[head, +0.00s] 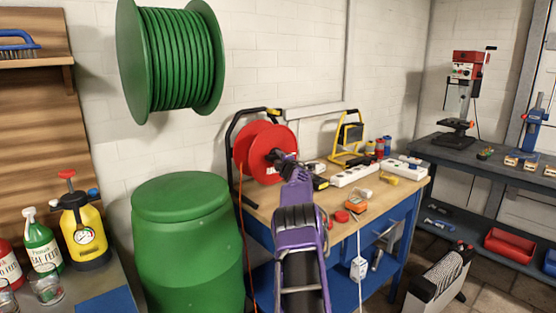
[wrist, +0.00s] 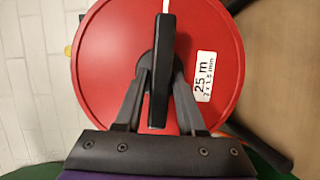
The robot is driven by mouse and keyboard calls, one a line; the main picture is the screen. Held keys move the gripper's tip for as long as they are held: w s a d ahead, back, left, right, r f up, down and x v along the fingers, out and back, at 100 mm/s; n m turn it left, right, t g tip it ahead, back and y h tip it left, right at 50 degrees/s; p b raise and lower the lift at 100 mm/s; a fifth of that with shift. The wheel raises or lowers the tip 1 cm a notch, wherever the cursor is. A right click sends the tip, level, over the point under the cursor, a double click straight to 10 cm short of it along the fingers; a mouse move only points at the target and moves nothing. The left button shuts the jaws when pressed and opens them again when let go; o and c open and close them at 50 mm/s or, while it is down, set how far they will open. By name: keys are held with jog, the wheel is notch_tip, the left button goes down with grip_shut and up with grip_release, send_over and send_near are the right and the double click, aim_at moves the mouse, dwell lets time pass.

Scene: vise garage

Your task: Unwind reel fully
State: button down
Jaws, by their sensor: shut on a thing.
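A red cable reel (head: 250,152) stands upright in a black tube frame (head: 232,128) on the left end of the workbench. In the wrist view the red disc (wrist: 105,60) fills the middle and bears a white "25 m" label (wrist: 204,76). A black bar-like handle (wrist: 158,45) stands out in front of the disc. My gripper (wrist: 157,85) is shut on this handle, one finger on each side. In the head view my gripper (head: 283,160) is at the reel's face and hides part of it. An orange cable (head: 242,230) hangs down from the reel past the bench edge.
The wooden workbench (head: 265,203) carries white power strips (head: 352,175), a yellow work lamp (head: 347,138) and small tools. A green barrel (head: 185,250) stands close left of the bench. A green wound reel (head: 172,60) hangs above it.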

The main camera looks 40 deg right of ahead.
jog(key=c, duration=0.7)
grip_release()
jog(key=shift+s, duration=0.1)
jog(key=b+v, duration=0.3)
jog(key=v, duration=1.4)
jog(key=shift+s+a, duration=0.1)
jog(key=shift+a, duration=0.05)
